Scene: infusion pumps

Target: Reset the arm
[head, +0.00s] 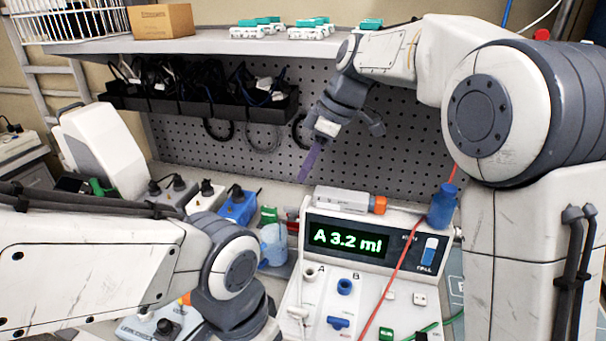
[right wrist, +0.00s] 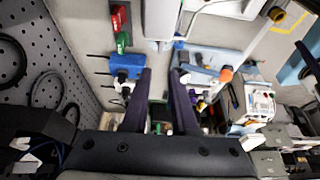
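My right gripper (head: 312,160) hangs in front of the pegboard, above and left of the pump, its purple fingers pointing down. In the right wrist view its two fingers (right wrist: 162,75) stand apart with nothing held between them. My left arm comes in low from the left and bends down at the bottom edge; its gripper is out of sight. The pump (head: 395,225) has a lit display (head: 347,240) reading "A 3.2 ml", a blue and white switch (head: 429,250) and ports marked A and B.
A white syringe-like part (head: 341,199) with an orange end lies on the pump top. A blue bottle (head: 443,207) stands at its right, near a red tube (head: 400,265). A shelf (head: 200,43) and black cable bins (head: 195,103) are behind. Small connector boxes (head: 238,207) stand left.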

